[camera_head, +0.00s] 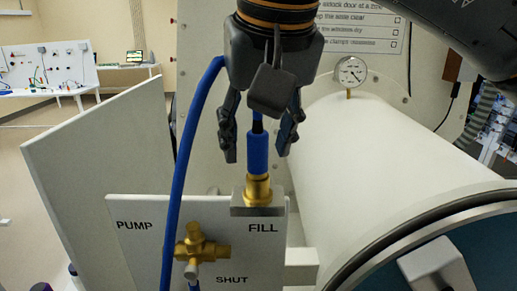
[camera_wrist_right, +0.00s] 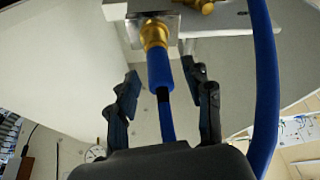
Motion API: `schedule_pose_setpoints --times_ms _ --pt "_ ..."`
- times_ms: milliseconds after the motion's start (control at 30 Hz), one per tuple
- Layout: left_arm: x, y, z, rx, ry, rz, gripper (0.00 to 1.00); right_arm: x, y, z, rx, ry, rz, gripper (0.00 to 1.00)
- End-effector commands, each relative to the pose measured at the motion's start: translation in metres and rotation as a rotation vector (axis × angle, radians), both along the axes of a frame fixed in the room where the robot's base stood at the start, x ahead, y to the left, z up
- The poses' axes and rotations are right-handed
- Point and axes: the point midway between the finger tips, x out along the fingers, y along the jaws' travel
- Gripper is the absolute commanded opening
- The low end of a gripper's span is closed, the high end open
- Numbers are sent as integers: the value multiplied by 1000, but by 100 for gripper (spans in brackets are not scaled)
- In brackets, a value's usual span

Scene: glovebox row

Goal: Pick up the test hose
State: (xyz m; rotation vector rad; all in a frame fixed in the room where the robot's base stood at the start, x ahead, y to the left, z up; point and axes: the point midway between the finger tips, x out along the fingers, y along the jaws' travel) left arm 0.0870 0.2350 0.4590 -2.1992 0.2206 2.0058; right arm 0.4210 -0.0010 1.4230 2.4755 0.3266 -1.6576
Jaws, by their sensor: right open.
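The test hose (camera_head: 257,153) is blue with a thick blue sleeve at its end. In the head view the sleeve stands upright on the brass fitting (camera_head: 258,190) beside the word FILL. My right gripper (camera_head: 258,148) is open, pointing down, with a finger on each side of the hose. In the right wrist view the blue sleeve (camera_wrist_right: 160,68) and thinner hose lie between the spread fingers of my right gripper (camera_wrist_right: 160,85), with gaps on both sides. A blue hose length also loops down past the left side of the panel. My left gripper is not in view.
A white panel (camera_head: 130,258) marked PUMP, FILL and SHUT carries a brass valve (camera_head: 201,250). A large white cylinder (camera_head: 390,165) with a pressure gauge (camera_head: 350,72) stands at the right. A tall pale board (camera_head: 105,155) stands at the left. Open floor lies beyond it.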

Motion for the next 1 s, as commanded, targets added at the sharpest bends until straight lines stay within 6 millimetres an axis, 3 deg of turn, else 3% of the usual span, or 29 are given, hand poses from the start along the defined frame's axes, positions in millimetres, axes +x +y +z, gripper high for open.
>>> schedule_pose_setpoints --times_ms 167,433,767,1000 --pt "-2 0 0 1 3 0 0 0 0 0 0 0 0 51" --pt "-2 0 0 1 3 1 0 0 0 0 0 0 -1 0" --pt "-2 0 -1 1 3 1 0 0 0 1 1 -1 -2 0" --pt "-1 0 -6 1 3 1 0 1 1 20 3 -2 -3 0"
